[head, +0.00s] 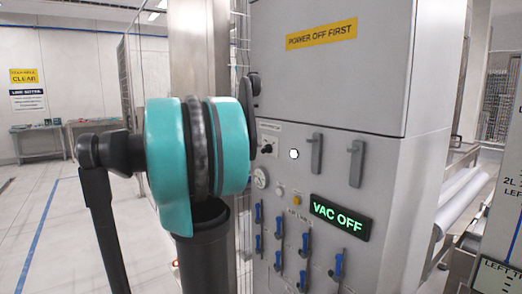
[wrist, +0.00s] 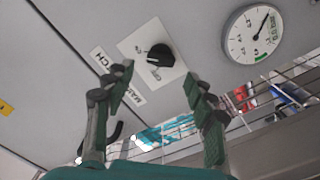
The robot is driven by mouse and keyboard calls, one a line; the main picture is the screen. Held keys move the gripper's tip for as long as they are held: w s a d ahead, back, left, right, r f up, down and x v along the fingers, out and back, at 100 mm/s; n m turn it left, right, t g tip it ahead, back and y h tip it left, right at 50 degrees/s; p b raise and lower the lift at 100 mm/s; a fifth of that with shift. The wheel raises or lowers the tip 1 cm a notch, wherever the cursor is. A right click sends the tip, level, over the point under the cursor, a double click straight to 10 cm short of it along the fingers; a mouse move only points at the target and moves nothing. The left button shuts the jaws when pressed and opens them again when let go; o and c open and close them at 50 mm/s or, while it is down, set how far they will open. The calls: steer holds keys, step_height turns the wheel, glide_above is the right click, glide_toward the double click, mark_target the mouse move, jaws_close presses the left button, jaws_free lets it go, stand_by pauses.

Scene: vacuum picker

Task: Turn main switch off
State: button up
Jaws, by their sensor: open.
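The main switch is a black rotary knob (wrist: 160,55) on a white square plate in the wrist view, beside a label partly reading "MA…TCH". It also shows small on the cabinet front in the head view, just right of my teal arm. The small position marks on the plate are too blurred to read. My gripper (wrist: 158,80) is open, with its two green-padded fingers on either side of and below the knob in the picture. The fingers look apart from the knob, with nothing between them. In the head view my arm mostly hides the gripper.
The grey cabinet (head: 330,90) has a yellow "POWER OFF FIRST" sign (head: 321,33), two grey handles, several blue levers and a green "VAC OFF" display (head: 339,217). A round gauge (wrist: 252,34) sits right of the switch. Open floor (head: 75,240) lies at the left.

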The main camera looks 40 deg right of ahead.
mark_target(263, 148)
steer(key=d, duration=0.4)
steer(key=shift+s+d, duration=0.3)
steer(key=shift+d, duration=0.1)
steer(key=c, duration=1.2)
